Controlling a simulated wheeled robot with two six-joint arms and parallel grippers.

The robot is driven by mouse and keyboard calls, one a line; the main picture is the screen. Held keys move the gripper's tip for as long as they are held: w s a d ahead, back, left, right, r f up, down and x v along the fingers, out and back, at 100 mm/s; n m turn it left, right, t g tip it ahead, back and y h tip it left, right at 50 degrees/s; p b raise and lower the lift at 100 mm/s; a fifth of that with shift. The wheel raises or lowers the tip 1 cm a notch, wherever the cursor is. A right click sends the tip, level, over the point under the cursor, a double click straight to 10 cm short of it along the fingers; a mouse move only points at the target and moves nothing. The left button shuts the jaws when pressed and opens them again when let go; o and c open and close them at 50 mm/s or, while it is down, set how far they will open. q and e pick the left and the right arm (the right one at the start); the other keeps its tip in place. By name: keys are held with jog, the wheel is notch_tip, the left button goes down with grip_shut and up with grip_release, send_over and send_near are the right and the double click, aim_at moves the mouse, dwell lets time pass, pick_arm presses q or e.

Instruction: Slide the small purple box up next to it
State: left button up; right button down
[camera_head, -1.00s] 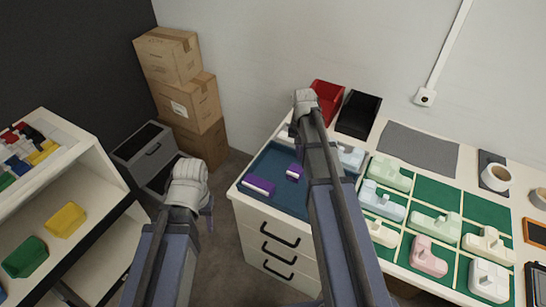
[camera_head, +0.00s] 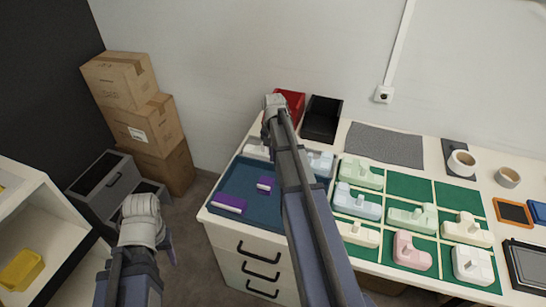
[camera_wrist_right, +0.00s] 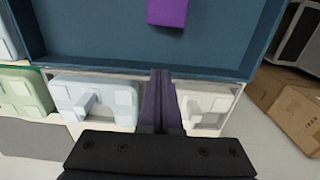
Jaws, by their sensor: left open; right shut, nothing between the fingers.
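The small purple box (camera_head: 264,185) lies in the blue tray (camera_head: 245,172), with a white patch showing on it. A longer purple box (camera_head: 229,203) with a white strip lies to its lower left, near the tray's front left corner, with a gap between them. In the right wrist view a purple box (camera_wrist_right: 167,12), probably the small one, is cut off by the top edge. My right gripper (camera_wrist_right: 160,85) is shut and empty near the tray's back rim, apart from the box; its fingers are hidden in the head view. My left gripper (camera_head: 171,250) is open and empty, left of the drawer unit.
A white block (camera_wrist_right: 205,105) and a pale blue block (camera_wrist_right: 95,98) flank my right fingers beyond the tray rim. Red (camera_head: 290,104) and black (camera_head: 322,119) bins stand behind. Pastel blocks on a green grid (camera_head: 405,185) fill the right. Cartons (camera_head: 140,125) stand left.

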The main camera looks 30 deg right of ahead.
aim_at(258, 208)
notch_tip(258, 208, down, 7)
jog(key=b, duration=0.5)
jog(key=shift+r+b, duration=0.1)
jog(key=shift+b, duration=0.25)
jog(key=s+a, duration=0.2)
jog(key=shift+s+a+r, duration=0.15)
jog(key=shift+s+a, duration=0.05)
jog(key=shift+a, duration=0.1)
jog(key=shift+s+a, duration=0.1)
jog(key=shift+a, duration=0.1)
jog(key=s+a, duration=0.2)
jog(key=a, duration=0.1)
jog(key=s+a, duration=0.6)
jog(key=shift+a, duration=0.25)
